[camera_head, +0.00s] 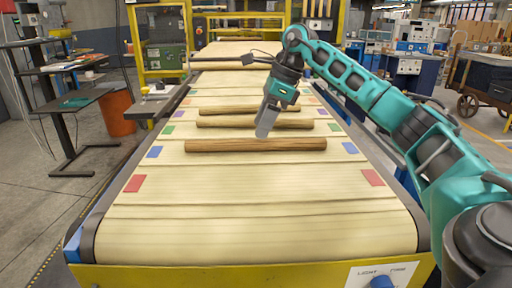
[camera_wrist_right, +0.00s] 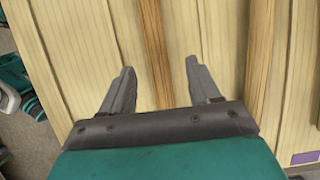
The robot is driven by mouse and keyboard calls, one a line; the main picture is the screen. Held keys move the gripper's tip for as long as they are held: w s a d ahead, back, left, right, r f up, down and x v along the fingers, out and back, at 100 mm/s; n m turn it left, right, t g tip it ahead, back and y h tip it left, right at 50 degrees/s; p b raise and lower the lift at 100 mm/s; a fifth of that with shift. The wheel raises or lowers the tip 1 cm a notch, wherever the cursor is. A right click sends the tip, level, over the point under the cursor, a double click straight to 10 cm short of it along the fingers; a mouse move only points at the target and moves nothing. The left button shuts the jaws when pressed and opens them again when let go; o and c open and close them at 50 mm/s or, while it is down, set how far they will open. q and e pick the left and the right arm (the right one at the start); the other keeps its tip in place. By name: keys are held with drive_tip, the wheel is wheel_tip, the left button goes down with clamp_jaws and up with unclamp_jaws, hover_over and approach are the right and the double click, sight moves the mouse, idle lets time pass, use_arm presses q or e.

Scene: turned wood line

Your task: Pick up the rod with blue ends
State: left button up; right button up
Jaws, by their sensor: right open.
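Three brown rods lie crosswise on the pale belt. The nearest rod (camera_head: 240,146) lies in line with a blue patch (camera_head: 154,152) at its left and another blue patch (camera_head: 350,148) at its right; the patches are on the belt. No blue shows on the rod itself. My right gripper (camera_head: 263,134) points down just beyond this rod in the picture and hides part of the middle rod (camera_head: 225,123). In the right wrist view, the open, empty fingers (camera_wrist_right: 160,65) stand either side of one rod (camera_wrist_right: 153,35), apparently the nearest. My left gripper is out of view.
The farthest rod (camera_head: 240,108) lies beyond the middle one. In the right wrist view, a neighbouring rod (camera_wrist_right: 260,60) runs right of the fingers. The belt (camera_head: 250,225) is clear in front, with red patches (camera_head: 373,177) at its sides. Yellow frames (camera_head: 187,45) stand behind.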

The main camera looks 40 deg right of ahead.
sight(254, 140)
drive_tip(key=x, duration=0.4)
drive_tip(key=shift+a+f, duration=0.3)
drive_tip(key=shift+a, duration=0.05)
clamp_jaws()
